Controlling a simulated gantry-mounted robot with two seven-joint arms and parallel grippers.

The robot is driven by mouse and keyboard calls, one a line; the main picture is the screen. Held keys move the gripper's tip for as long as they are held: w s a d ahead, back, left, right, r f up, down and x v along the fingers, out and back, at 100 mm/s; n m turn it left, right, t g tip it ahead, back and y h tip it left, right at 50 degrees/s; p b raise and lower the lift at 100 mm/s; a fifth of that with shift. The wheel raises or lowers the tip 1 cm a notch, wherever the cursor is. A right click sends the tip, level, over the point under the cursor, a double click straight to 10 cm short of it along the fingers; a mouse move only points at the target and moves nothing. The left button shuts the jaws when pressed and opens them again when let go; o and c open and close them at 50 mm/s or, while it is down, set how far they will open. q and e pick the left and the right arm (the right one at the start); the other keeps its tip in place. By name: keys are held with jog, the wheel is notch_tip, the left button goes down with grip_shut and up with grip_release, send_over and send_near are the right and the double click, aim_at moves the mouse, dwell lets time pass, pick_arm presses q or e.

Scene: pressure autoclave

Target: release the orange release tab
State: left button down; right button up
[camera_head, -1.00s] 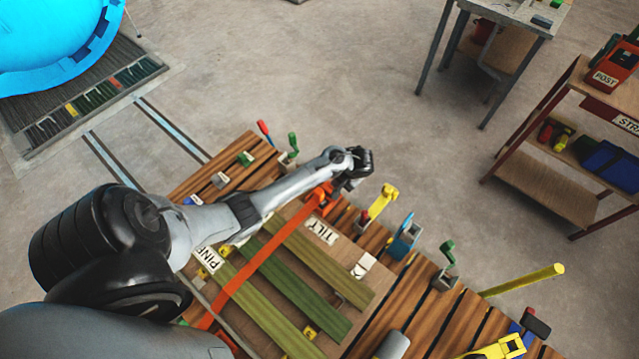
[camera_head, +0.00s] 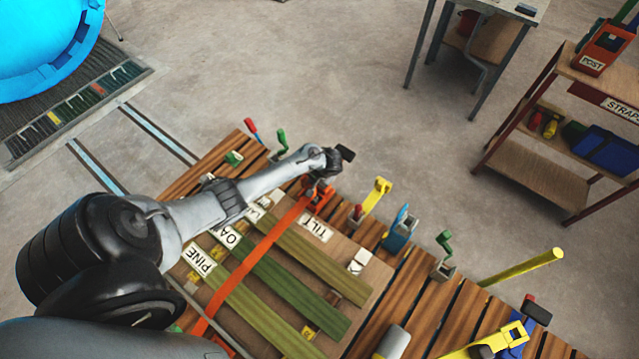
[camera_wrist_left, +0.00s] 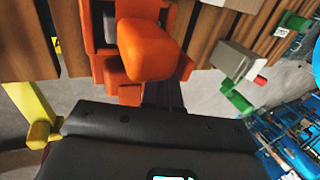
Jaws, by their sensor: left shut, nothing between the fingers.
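The orange release tab (camera_wrist_left: 150,48) is a rounded block on the orange strap buckle, close in front of my left gripper in the left wrist view. In the head view, the orange buckle (camera_head: 319,197) sits at the far end of the orange strap (camera_head: 262,248), partly hidden by the gripper. My left gripper (camera_head: 335,160) is just above and beside the buckle, shut and empty. Its dark fingers show only partly in the left wrist view (camera_wrist_left: 163,95), behind the tab; I cannot tell whether they touch it. My right gripper is not in view.
The strap crosses green and olive boards (camera_head: 292,285) on a slatted wooden bench. A yellow lever (camera_head: 377,194), a blue clamp (camera_head: 400,232) and a green crank (camera_head: 445,242) stand along the far edge. A shelf cart (camera_head: 540,165) stands at right.

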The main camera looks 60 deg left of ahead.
pick_arm(q)
jog(key=shift+s+a, duration=0.2)
jog(key=shift+a, duration=0.4)
jog(key=shift+s+r+h+p, duration=0.1)
jog(key=shift+h+p, duration=0.2)
jog(key=shift+p, duration=0.1)
jog(key=shift+a, duration=0.15)
